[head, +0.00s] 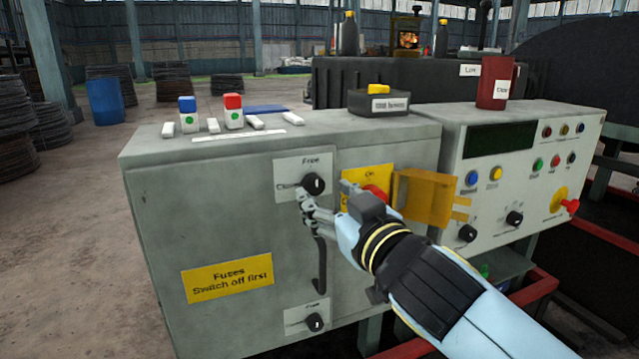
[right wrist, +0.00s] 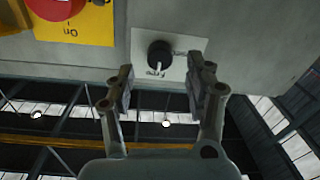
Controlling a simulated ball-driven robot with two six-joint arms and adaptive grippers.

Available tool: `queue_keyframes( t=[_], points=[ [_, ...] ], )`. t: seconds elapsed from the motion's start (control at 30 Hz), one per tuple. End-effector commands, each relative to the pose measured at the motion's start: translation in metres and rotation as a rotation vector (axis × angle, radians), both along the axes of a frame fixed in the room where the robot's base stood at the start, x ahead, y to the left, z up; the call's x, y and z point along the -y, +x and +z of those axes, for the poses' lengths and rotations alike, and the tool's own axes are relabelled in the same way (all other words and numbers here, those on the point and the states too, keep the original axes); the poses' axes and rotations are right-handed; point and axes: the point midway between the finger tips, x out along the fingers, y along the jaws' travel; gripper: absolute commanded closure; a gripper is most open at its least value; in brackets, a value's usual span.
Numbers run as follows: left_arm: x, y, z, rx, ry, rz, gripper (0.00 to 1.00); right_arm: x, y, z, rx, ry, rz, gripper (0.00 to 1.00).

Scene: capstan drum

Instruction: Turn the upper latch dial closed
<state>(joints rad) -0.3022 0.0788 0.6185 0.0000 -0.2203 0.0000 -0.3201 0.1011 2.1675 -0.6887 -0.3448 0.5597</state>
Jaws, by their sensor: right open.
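The upper latch dial (head: 314,184) is a black knob on a white plate, high on the front of the grey cabinet (head: 225,220). The plate reads "Free" above the knob and "Closed" to its left. In the right wrist view, upside down, the dial (right wrist: 160,54) has a white mark pointing toward "Free". My right gripper (head: 304,200) is just below and in front of the dial. Its open fingers (right wrist: 163,82) stand to either side of the knob in the wrist view, apparently short of it and holding nothing. My left gripper is not in view.
A lower latch dial (head: 315,322) sits near the cabinet's bottom. A dark handle (head: 320,265) hangs between the dials. Right of the upper dial are a red switch (head: 377,193) on a yellow plate and an orange hinged cover (head: 425,193), close to my right wrist.

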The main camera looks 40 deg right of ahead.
Motion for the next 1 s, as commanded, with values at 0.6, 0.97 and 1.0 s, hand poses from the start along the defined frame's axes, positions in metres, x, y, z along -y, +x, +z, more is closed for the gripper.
queue_keyframes(
  t=[0.6, 0.97, 1.0],
  points=[
    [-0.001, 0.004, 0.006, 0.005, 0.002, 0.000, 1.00, 0.006, 0.030, -0.001, -0.001, 0.001, 0.000, 0.54],
    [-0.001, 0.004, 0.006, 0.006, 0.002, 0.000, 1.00, 0.005, 0.030, 0.000, 0.000, 0.001, 0.000, 1.00],
    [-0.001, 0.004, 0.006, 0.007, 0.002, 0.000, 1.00, 0.005, 0.030, 0.000, 0.000, 0.001, 0.000, 1.00]
  ],
)
